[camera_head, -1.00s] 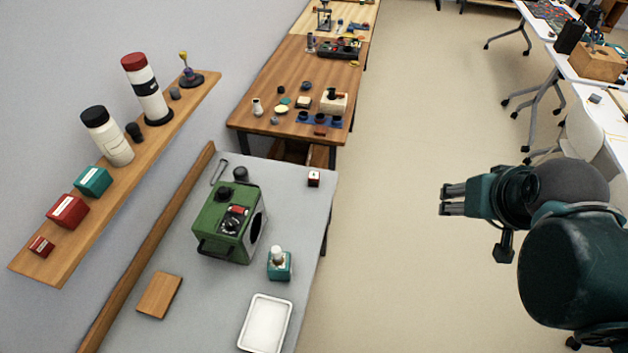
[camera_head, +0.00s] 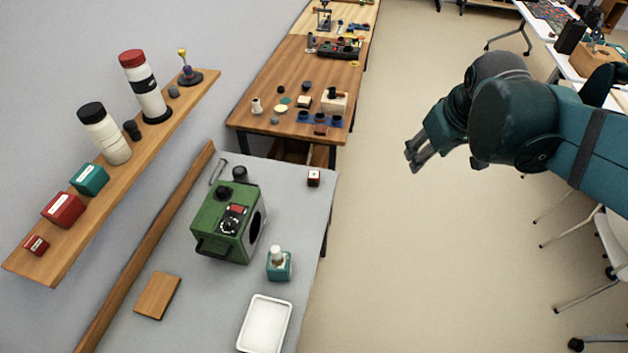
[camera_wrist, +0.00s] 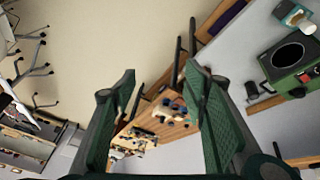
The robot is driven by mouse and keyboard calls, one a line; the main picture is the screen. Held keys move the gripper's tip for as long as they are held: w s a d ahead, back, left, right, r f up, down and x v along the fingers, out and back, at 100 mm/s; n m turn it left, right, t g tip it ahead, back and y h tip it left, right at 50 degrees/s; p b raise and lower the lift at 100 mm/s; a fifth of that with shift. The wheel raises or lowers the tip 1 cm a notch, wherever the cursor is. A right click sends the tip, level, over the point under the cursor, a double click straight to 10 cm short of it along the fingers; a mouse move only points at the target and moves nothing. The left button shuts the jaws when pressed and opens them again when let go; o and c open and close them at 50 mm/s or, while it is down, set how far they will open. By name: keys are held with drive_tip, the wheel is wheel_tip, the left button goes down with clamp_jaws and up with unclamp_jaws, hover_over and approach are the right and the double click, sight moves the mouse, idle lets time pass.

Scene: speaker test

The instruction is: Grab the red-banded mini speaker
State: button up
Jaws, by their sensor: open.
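A small red and white block (camera_head: 313,178), which looks like the red-banded mini speaker, sits at the far right corner of the grey table. It stands upright and apart from other things. I cannot pick it out in the wrist view. My gripper (camera_head: 415,155) is in the air over the floor, to the right of the block and the table. In the wrist view its two green fingers (camera_wrist: 158,72) are spread apart with nothing between them.
A green box with a dark round opening (camera_head: 229,222), a teal bottle (camera_head: 278,266), a white tray (camera_head: 264,324) and a wooden block (camera_head: 157,296) are on the grey table (camera_head: 205,295). A wall shelf (camera_head: 72,245) runs along the left. The floor beside the table is clear.

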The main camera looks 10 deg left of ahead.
drive_tip(key=w+a+f+n+g+b, duration=0.1)
drive_tip(key=w+a+f+n, duration=0.35)
drive_tip(key=w+a, duration=0.4)
drive_tip(key=n+g+b, duration=0.3)
drive_tip(key=n+g, duration=0.1)
drive_tip(key=n, duration=0.5)
hover_over(313, 174)
drive_tip(key=shift+h, duration=0.4)
drive_tip(key=f, duration=3)
drive_tip(key=shift+d+f, duration=0.1)
drive_tip(key=shift+d, duration=0.2)
drive_tip(key=shift+s+a+f, duration=0.1)
drive_tip(key=shift+a+f, duration=0.1)
drive_tip(key=shift+f, duration=0.15)
drive_tip(key=shift+f, duration=1.25)
